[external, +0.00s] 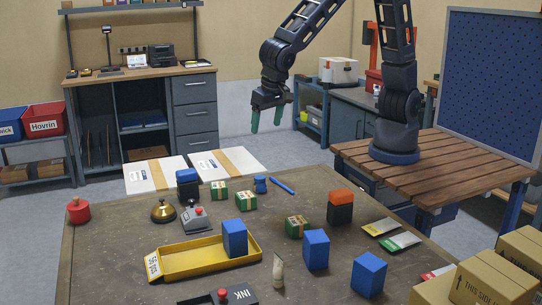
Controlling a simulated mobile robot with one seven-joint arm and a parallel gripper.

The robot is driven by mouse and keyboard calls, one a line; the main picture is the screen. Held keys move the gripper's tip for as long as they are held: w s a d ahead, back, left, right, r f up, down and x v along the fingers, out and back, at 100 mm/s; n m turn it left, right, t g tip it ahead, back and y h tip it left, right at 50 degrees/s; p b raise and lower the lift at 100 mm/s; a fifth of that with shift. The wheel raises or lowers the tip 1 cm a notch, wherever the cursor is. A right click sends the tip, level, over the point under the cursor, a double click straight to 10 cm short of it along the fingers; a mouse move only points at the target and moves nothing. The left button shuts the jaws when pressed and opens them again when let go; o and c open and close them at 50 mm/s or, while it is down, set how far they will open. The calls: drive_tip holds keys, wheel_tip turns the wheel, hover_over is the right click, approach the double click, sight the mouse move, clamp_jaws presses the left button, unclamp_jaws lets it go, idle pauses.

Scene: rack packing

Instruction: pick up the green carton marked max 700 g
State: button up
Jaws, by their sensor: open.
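Three small green cartons with pale bands and tops sit on the brown table: one at the back left (218,190), one just right of it (246,201), and one farther right and nearer the camera (297,226). Their markings are too small to read, so I cannot tell which one says max 700 g. My gripper (267,119) hangs in the air with its green-tipped fingers apart and pointing down. It is open and empty, appearing above and behind the cartons and touching none of them.
A yellow tray (176,276) holds a blue block (234,238). Blue blocks (316,250) (369,275) and an orange-and-black block (340,207) stand to the right. A bell (164,212), a grey device with a red button (195,219) and a blue pen (282,186) lie around the cartons.

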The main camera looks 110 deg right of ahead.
sight(246, 195)
drive_tip(key=w+a+f+m+h, duration=0.1)
drive_tip(key=w+a+f+m, duration=0.1)
drive_tip(key=w+f, duration=0.35)
drive_tip(key=w+a+f+m+h, duration=0.1)
drive_tip(key=w+f+m, duration=0.1)
drive_tip(key=f, duration=0.6)
drive_tip(key=shift+g, duration=0.4)
drive_tip(key=shift+a+f+x, duration=0.1)
drive_tip(key=shift+a+x, duration=0.1)
drive_tip(key=shift+x, duration=1.6)
drive_tip(key=shift+a+f+x, duration=0.1)
drive_tip(key=shift+a+x, duration=0.1)
drive_tip(key=shift+x, duration=1.65)
drive_tip(key=shift+a+f+x, duration=0.1)
drive_tip(key=shift+a+x, duration=0.05)
drive_tip(key=shift+x, duration=1.65)
drive_tip(key=shift+s+r, duration=0.1)
drive_tip(key=shift+s, duration=0.05)
drive_tip(key=shift+c, duration=0.4)
drive_tip(key=c, duration=1.1)
